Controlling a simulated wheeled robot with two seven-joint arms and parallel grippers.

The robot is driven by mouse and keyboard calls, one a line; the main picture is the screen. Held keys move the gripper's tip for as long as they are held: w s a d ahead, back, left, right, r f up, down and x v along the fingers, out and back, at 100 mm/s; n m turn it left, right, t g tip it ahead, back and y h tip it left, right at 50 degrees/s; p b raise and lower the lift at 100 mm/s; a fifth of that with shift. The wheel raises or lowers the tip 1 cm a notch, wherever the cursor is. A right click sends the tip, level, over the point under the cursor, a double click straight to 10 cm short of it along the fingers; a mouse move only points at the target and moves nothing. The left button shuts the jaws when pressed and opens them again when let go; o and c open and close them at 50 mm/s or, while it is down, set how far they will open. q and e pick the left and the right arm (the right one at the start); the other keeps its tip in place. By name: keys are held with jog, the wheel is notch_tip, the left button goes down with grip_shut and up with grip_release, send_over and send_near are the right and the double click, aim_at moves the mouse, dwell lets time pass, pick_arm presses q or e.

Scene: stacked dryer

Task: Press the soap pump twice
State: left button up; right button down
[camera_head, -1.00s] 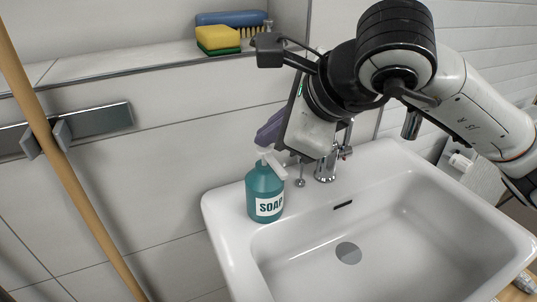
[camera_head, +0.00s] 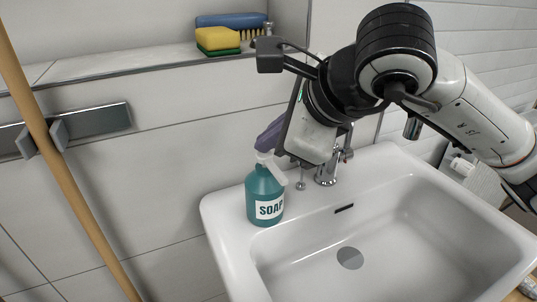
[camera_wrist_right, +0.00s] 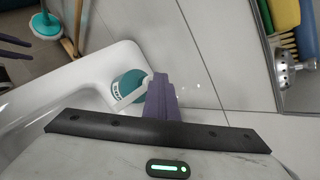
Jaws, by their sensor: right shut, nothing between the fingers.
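A teal soap bottle (camera_head: 264,196) with a white SOAP label stands upright on the sink's back left corner. Its white pump head (camera_head: 268,165) has a spout pointing right and down. My right gripper (camera_head: 267,142) is shut and empty. Its purple fingertips are right at the top of the pump head and seem to touch it. In the right wrist view the bottle (camera_wrist_right: 127,84) and the pump (camera_wrist_right: 133,98) lie just left of the purple fingers (camera_wrist_right: 160,98). At that view's left edge, two parted purple fingers (camera_wrist_right: 15,46) look like my left gripper, open and empty.
The white sink (camera_head: 420,215) with its chrome tap (camera_head: 327,170) is right of the bottle. A wooden pole (camera_head: 62,160) leans in a wall holder on the left. A sponge (camera_head: 217,38) and a blue brush (camera_head: 232,19) lie on the ledge above.

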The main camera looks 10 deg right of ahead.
aim_at(269, 158)
jog(key=shift+f, duration=0.3)
jog(key=shift+r, duration=0.9)
notch_tip(269, 158, up, 6)
jog(key=p, duration=0.3)
jog(key=shift+p, duration=0.35)
